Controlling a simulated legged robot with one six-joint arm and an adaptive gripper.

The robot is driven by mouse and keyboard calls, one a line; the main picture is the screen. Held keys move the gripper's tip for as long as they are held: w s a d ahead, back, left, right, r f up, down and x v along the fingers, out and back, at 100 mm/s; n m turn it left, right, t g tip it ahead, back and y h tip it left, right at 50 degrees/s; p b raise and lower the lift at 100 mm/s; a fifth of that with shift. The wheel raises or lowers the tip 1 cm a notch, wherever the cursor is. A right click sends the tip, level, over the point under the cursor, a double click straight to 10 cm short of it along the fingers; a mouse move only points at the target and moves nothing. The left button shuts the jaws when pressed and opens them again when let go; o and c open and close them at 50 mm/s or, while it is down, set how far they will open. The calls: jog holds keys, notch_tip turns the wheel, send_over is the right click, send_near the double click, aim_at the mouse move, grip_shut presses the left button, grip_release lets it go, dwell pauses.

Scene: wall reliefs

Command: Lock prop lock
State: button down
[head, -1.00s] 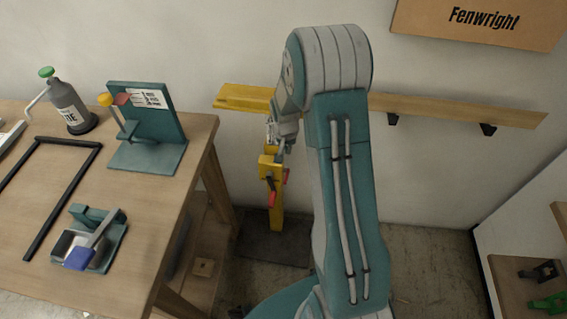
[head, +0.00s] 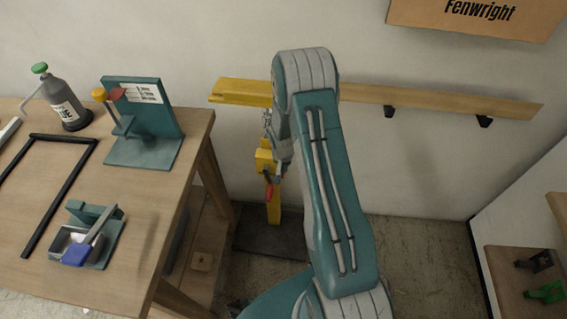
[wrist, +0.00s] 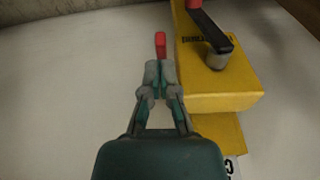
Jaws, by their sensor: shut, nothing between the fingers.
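A yellow prop (head: 273,212) stands upright against the wall, under the yellow left end of a wooden rail. Its yellow collar block (head: 264,160) carries a black lever with a red grip (head: 269,191). In the wrist view, the block (wrist: 215,90) fills the right side, and the black lever (wrist: 212,36) turns on a grey pivot on it. A second red piece (wrist: 160,45) shows just beyond my fingertips; I cannot tell whether they touch it. My gripper (wrist: 160,72) is shut and empty, left of the block. In the head view, my gripper (head: 281,168) is beside the collar, partly hidden.
A wooden bench (head: 190,150) on the left holds a teal stand (head: 150,120), a grey bottle (head: 65,105), a black frame and a small teal fixture (head: 92,235). The wooden rail (head: 430,101) runs along the wall. A shelf unit (head: 520,260) stands at right. Floor between is clear.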

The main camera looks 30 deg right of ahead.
jog(key=shift+s+a+f, duration=0.15)
jog(key=shift+s+f, duration=0.05)
jog(key=shift+f, duration=0.25)
jog(key=shift+s+a+f, duration=0.1)
jog(key=shift+s+f, duration=0.1)
jog(key=shift+f, duration=0.25)
jog(key=shift+s+a+f, duration=0.1)
jog(key=shift+s+f, duration=0.05)
jog(key=shift+s, duration=0.1)
jog(key=shift+w+a+r, duration=0.1)
jog(key=shift+w+r, duration=0.05)
jog(key=shift+r, duration=0.9)
notch_tip(320, 180, up, 6)
jog(key=shift+f, duration=0.2)
notch_tip(320, 180, up, 7)
jog(key=s+a, duration=0.1)
jog(key=s, duration=0.1)
jog(key=shift+a, duration=0.15)
